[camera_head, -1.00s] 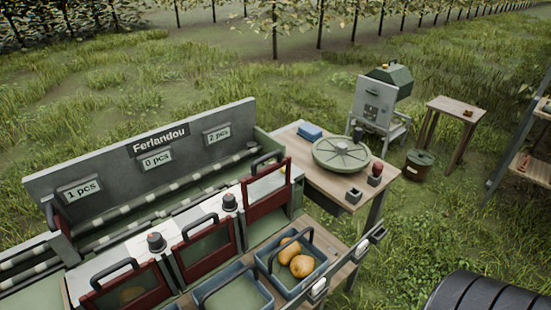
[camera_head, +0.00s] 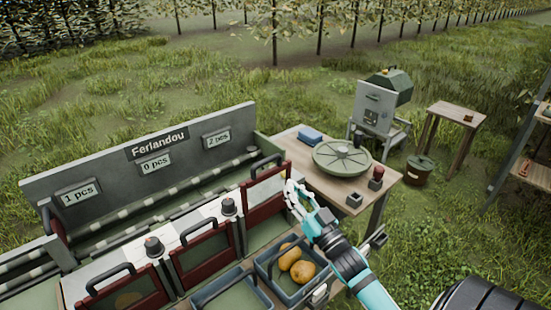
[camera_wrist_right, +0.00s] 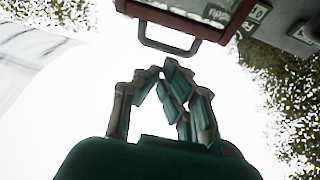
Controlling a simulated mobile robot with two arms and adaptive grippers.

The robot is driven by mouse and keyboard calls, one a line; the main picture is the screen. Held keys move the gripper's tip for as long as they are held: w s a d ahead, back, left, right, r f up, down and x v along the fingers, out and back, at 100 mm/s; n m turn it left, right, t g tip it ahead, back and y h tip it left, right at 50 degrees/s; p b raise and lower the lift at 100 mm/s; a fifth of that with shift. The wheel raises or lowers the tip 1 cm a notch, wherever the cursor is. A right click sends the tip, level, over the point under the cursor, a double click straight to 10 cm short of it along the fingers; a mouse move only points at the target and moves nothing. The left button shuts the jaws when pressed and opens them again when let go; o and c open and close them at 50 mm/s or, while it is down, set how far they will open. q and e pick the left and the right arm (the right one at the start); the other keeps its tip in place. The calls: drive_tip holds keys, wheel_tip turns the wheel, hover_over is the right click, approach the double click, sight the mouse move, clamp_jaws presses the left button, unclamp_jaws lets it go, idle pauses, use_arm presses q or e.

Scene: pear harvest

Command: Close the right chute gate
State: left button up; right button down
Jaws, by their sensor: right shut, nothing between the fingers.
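The right chute gate (camera_head: 267,203) is a dark red frame with a black handle (camera_head: 262,160) on top. It stands raised above the level of the other two gates. My right gripper (camera_head: 289,188) is shut and empty, just right of the gate frame in the head view. In the wrist view its fingers (camera_wrist_right: 161,72) meet at the tips, below the gate's handle (camera_wrist_right: 168,44) in the picture and apart from it. The red gate edge (camera_wrist_right: 185,14) shows above. My left gripper is not in view.
The middle gate (camera_head: 203,256) and left gate (camera_head: 125,290) sit lower. A blue crate (camera_head: 262,272) with two pears stands below the right chute, beside an emptier crate (camera_head: 208,296). A wooden table (camera_head: 300,150) with a round green turntable (camera_head: 342,157) is behind my right arm.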

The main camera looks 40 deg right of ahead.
wheel_tip(320, 180, up, 4)
drive_tip(key=d+n+t+y, duration=0.1)
drive_tip(key=t+y, duration=0.1)
wheel_tip(320, 180, up, 2)
drive_tip(key=p, duration=0.4)
hover_over(269, 180)
drive_tip(key=s, duration=0.3)
drive_tip(key=shift+w+d+f, duration=0.15)
drive_tip(key=shift+w+f, duration=0.05)
drive_tip(key=shift+f, duration=0.15)
wheel_tip(269, 180, down, 11)
drive_tip(key=b, duration=0.8)
drive_tip(key=shift+r+b, duration=0.15)
drive_tip(key=shift+b, duration=0.2)
drive_tip(key=shift+s, duration=0.1)
